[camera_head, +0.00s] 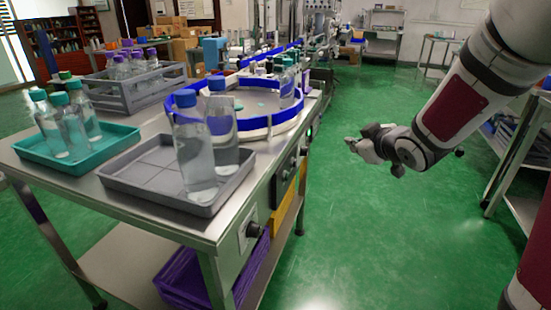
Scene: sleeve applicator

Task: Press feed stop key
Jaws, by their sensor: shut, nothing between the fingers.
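The steel machine table (120,185) has controls along its right-hand side panel. A small green-lit key (309,132) sits near the far end of that panel. Dark controls (286,174) sit nearer, and a black knob (253,229) is at the near corner. They are too small to read, so I cannot tell which one is the feed stop key. My gripper (350,144) is shut and empty. It hangs over the aisle to the right of the panel, apart from it, with its tip toward the panel.
A blue-rimmed round turntable (268,122), a grey tray (122,178) with two bottles, a teal tray (38,150) and a grey crate (180,74) stand on the table. A purple crate (180,278) is below. The green floor (370,250) is open between table and right-hand shelving.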

